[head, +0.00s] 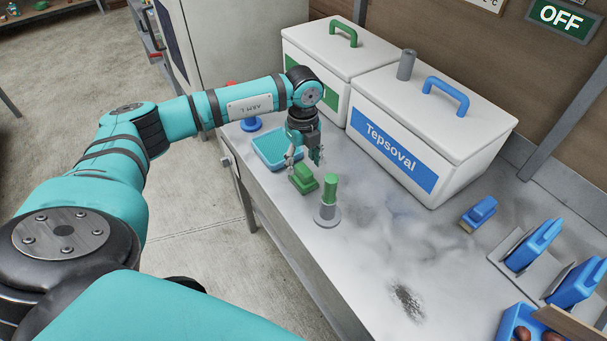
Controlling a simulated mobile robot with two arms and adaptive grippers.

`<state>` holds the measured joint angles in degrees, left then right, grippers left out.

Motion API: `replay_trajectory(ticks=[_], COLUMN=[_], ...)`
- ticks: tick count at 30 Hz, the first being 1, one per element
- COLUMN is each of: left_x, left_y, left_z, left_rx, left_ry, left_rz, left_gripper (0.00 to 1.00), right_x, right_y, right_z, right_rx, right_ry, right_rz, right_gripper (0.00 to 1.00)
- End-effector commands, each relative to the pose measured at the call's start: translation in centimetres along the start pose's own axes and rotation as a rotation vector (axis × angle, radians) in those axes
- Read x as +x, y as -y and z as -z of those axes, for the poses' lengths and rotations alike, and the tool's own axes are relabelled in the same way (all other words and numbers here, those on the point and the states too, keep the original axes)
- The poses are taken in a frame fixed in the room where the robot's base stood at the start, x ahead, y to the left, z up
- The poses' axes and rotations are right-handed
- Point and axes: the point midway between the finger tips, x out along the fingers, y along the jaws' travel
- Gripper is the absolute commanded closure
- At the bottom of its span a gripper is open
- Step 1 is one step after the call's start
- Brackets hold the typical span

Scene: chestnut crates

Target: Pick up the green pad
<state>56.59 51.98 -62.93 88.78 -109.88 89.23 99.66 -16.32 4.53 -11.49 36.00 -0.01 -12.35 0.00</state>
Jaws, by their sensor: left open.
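The green pad (302,179) is a small green block lying on the grey worktop, near its left edge. My left gripper (305,160) points down just above the pad, with its fingers apart near the pad's top. I cannot tell whether the fingers touch it. The gripper's far finger and the pad overlap in the head view, so the pad's back side is partly hidden. My right gripper is not in view.
A green cylinder on a grey base (328,205) stands close to the pad's right. A teal tray (262,152) lies behind left. White bins with a green handle (343,32) and a blue handle (447,95) stand behind. Blue brushes (534,245) are at right.

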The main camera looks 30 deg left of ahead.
Motion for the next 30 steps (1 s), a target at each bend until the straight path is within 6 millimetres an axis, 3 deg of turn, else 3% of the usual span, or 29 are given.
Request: replay_trajectory(ticks=[2,7,15,27,30], left_x=[1.0,3.1,3.4,3.4,3.4], left_y=[0.0,0.0,0.1,0.1,0.1], left_z=[0.2,0.1,0.1,0.1,0.1], left_rx=[0.001,0.0,0.001,0.001,0.0], left_ry=[-0.003,-0.001,-0.001,-0.001,-0.001], left_rz=[-0.005,-0.002,0.0,0.0,0.001], left_gripper=[0.44,0.44,0.46,0.98,1.0], right_x=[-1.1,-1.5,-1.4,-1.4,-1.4], right_y=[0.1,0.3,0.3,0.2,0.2], right_z=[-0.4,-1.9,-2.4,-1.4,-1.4], right_rx=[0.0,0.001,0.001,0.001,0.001], right_ry=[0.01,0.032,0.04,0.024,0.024], right_rz=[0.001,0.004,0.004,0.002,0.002], right_gripper=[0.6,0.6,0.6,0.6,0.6])
